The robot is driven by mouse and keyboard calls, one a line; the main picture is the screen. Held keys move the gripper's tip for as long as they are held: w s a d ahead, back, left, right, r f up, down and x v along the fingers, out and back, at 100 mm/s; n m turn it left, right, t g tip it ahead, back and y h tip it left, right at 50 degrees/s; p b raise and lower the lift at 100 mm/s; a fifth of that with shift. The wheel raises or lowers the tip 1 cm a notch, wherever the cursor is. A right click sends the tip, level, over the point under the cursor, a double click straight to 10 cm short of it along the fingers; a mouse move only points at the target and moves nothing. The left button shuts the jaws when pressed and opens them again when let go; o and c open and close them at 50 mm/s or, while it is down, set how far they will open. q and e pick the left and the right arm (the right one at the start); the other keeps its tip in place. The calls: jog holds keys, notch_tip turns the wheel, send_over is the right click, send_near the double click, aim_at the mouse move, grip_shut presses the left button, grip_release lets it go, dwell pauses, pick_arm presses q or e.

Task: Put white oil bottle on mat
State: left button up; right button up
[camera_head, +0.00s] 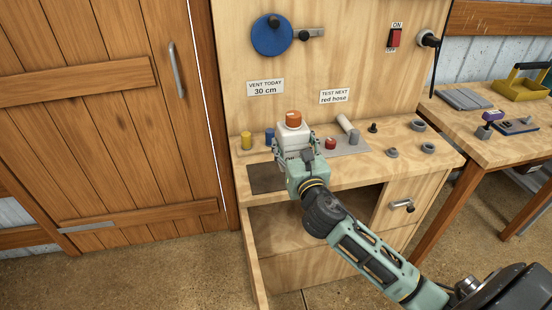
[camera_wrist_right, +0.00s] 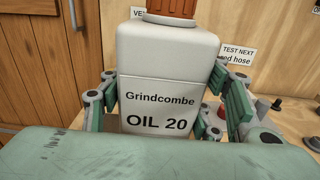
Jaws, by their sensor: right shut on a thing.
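The white oil bottle (camera_head: 292,136) with an orange-brown cap is upright between the fingers of my right gripper (camera_head: 295,150). The right wrist view shows its label, "Grindcombe OIL 20", on the bottle front (camera_wrist_right: 165,75), with green finger links on both sides. A dark brown mat (camera_head: 264,179) lies at the front left of the bench top, to the left of the gripper. A grey mat (camera_head: 352,146) lies right of the bottle. The gripper hides the bottle's base, so I cannot tell whether it touches the bench. My left gripper is not in view.
A yellow cylinder (camera_head: 246,141) and a blue cylinder (camera_head: 269,137) stand left of the bottle. A red-topped object (camera_head: 330,143) and a pale cylinder (camera_head: 346,124) are right of it. Several grey rings lie farther right. The upright back panel (camera_head: 350,60) rises behind.

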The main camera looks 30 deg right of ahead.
jog(key=w+f, duration=0.1)
jog(key=f, duration=0.1)
jog(key=w+a+f+b, duration=0.1)
jog(key=w+f, duration=0.1)
jog(key=w+a+f, duration=0.1)
jog(key=f, duration=0.1)
jog(key=shift+w+a+f+b, duration=0.2)
jog(key=shift+f+b, duration=0.2)
jog(key=o, duration=1.2)
jog(key=shift+f, duration=0.2)
jog(key=o, duration=0.4)
jog(key=shift+o, duration=0.2)
jog(key=shift+r, duration=0.1)
